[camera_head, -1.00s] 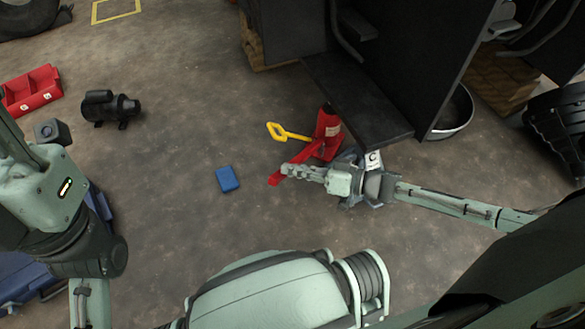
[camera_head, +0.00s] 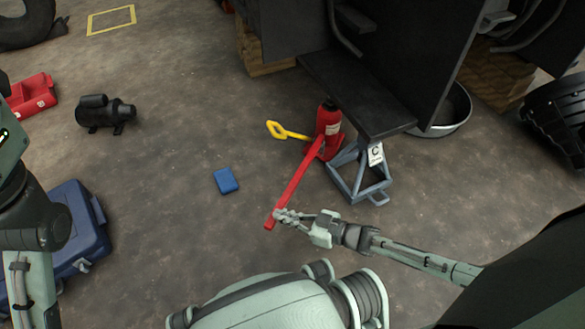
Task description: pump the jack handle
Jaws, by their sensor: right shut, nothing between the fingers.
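The red bottle jack (camera_head: 329,121) stands upright on the floor beside the forklift's dark step. Its long red handle (camera_head: 294,186) slopes down from the jack toward the front left. My right gripper (camera_head: 280,216) is shut, with its fingertips at the handle's lower free end. It overlaps the handle there in the picture; whether it touches cannot be told. Nothing is held between its fingers. My left arm shows at the left edge, but its gripper is out of view.
A blue-grey stand (camera_head: 358,178) with a tag marked C is right of the jack. A yellow-handled tool (camera_head: 287,132) lies left of it. A small blue box (camera_head: 226,180), a black motor (camera_head: 105,113) and a blue case (camera_head: 82,230) are on the floor. Open floor lies between them.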

